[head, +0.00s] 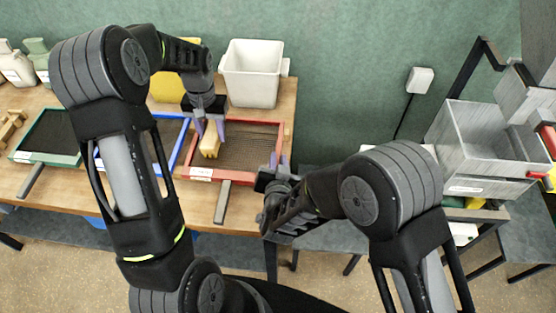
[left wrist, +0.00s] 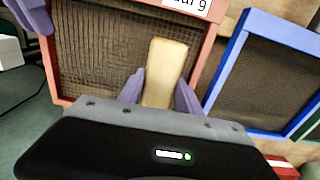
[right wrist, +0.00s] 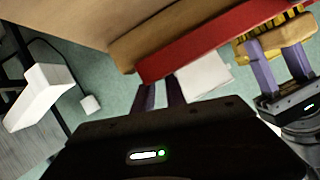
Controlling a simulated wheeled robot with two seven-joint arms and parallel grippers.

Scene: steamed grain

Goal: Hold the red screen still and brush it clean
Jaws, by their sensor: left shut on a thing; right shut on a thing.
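The red screen (head: 240,181), a red frame with dark mesh, lies near the table's right end. It also shows in the left wrist view (left wrist: 204,66). My right gripper (head: 278,163) is shut on the screen's right rim, seen from the side in the right wrist view (right wrist: 215,41). My left gripper (head: 209,122) is shut on the brush (head: 210,143), a tan block with yellow bristles seen in the right wrist view (right wrist: 283,34). The brush is over the left part of the mesh. Whether its bristles touch the mesh is unclear.
A blue screen (head: 178,146) and a green screen (head: 46,158) lie to the left. A white bin (head: 252,72) and a yellow container (head: 168,88) stand behind. Grey bars (head: 222,202) lie at the front edge. A grey machine (head: 485,135) stands right.

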